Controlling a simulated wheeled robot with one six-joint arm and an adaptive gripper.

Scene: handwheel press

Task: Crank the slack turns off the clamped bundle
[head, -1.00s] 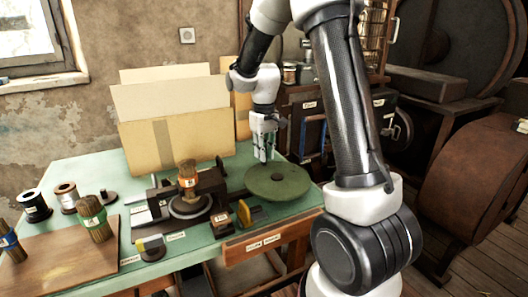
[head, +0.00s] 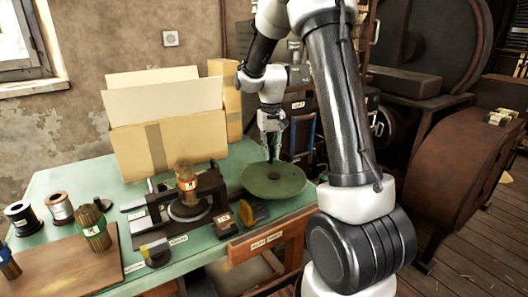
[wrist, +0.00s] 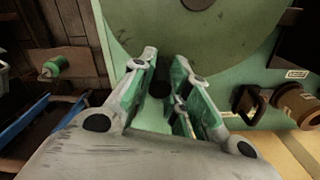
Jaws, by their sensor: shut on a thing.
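The green handwheel (head: 285,186) lies flat at the right end of the workbench; it also fills the top of the wrist view (wrist: 225,45). My gripper (head: 271,155) points down at the wheel's far rim. In the wrist view, my gripper (wrist: 160,84) is shut on the wheel's dark crank handle (wrist: 160,78), which shows between the fingers. The clamped bundle (head: 187,181), bristly with an orange-brown wrap and white label, stands upright in the dark press (head: 150,214) left of the wheel. It shows at the right in the wrist view (wrist: 299,104).
A cardboard box (head: 180,145) stands behind the press. Wire spools (head: 60,208) and a green-banded bundle (head: 92,228) are at the left. A dark cabinet stands behind the wheel.

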